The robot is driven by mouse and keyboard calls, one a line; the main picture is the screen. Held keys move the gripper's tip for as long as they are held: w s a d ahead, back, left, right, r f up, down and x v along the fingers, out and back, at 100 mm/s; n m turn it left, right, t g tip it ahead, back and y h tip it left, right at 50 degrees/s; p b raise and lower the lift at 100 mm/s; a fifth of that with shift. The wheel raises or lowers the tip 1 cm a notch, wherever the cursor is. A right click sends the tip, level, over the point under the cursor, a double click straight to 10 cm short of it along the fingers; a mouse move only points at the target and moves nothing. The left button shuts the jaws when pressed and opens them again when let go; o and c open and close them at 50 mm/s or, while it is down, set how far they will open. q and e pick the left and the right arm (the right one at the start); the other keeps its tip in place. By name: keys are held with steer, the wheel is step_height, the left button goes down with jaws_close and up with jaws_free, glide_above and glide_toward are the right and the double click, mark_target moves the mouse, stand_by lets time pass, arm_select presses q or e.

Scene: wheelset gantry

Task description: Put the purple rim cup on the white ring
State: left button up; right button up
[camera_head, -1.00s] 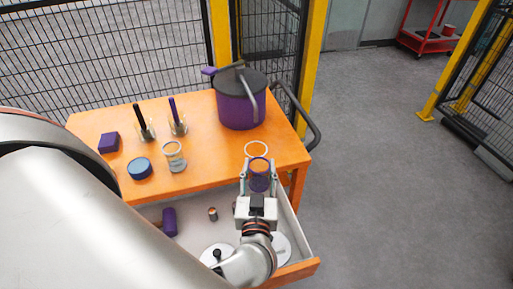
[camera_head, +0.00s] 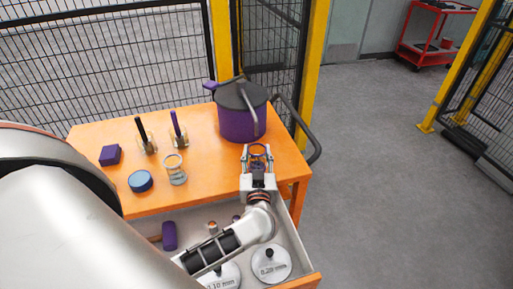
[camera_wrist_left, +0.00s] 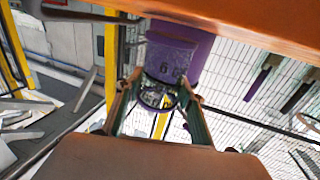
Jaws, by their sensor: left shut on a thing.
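My left gripper (camera_head: 257,157) is shut on the purple rim cup (camera_head: 258,163), a clear cup with a purple band, at the right front part of the orange table. The cup also shows between the fingers in the left wrist view (camera_wrist_left: 158,97). The white ring lies at this same spot on the table and is mostly hidden by the cup and fingers. I cannot tell whether the cup touches it. My right gripper is not in view.
A purple pot (camera_head: 241,122) stands just behind the gripper. Another clear cup (camera_head: 175,170), a blue round tin (camera_head: 140,181), a purple block (camera_head: 110,155) and two holders with upright handles stand to the left. An open drawer (camera_head: 297,250) with weights is below.

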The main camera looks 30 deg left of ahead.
mark_target(257, 151)
arm_select(q)
steer(key=x, duration=0.2)
steer(key=f+x, duration=0.1)
steer(key=x, duration=0.1)
steer(key=shift+w+a, duration=0.2)
steer(key=shift+s+f+b, duration=0.1)
steer(key=shift+f+b, duration=0.1)
steer(key=shift+b, duration=0.1)
steer(key=shift+f, duration=0.1)
steer(key=o, duration=1.2)
steer(key=v, duration=1.2)
steer(key=shift+d, duration=0.15)
